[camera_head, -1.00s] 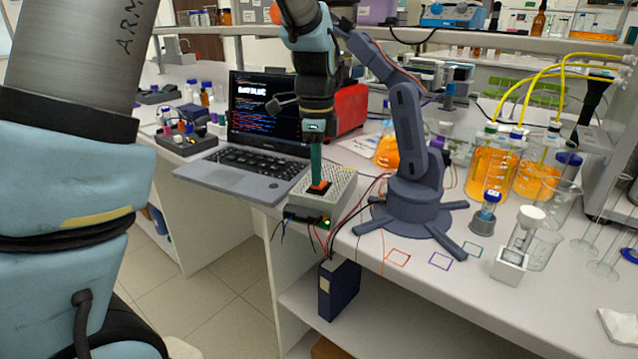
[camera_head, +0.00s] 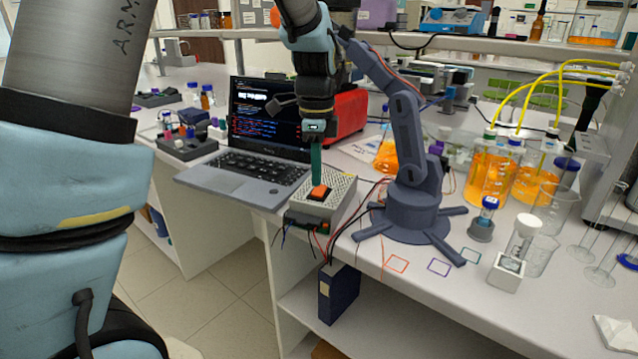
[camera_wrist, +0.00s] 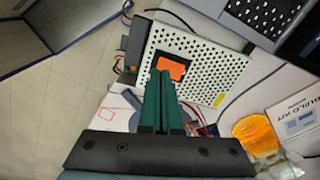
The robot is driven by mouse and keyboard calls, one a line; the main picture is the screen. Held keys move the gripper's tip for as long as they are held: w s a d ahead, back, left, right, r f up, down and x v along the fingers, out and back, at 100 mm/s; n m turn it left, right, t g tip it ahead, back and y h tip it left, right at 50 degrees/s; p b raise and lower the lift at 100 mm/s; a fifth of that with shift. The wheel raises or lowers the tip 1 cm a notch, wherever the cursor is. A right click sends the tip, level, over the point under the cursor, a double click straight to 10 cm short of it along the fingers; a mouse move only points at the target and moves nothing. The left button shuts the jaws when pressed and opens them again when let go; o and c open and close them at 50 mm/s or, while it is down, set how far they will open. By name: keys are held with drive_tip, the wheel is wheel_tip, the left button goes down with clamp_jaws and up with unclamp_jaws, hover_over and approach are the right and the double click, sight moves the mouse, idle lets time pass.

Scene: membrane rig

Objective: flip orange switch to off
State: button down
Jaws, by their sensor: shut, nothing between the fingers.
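The orange switch (camera_head: 319,192) sits in a dark surround on top of a pale perforated power box (camera_head: 341,190) at the bench's front edge. It also shows in the wrist view (camera_wrist: 172,69), partly hidden by my fingers. My gripper (camera_head: 317,183) points down with its green fingers together and empty. Its tips are right at the switch; whether they touch it I cannot tell. The wrist view shows the closed fingertips (camera_wrist: 160,74) over the switch's near left part. The green light seen earlier on the box's front is not visible now.
A laptop (camera_head: 247,179) stands just left of the box, and a grey desktop robot arm (camera_head: 411,205) close to its right. Wires run from the box's front and side. Orange-filled bottles (camera_head: 492,170) stand farther right.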

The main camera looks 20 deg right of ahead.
sight(316, 194)
wheel_tip(316, 194, up, 5)
drive_tip(key=p, duration=0.3)
drive_tip(key=shift+f, duration=0.1)
idle(0.4)
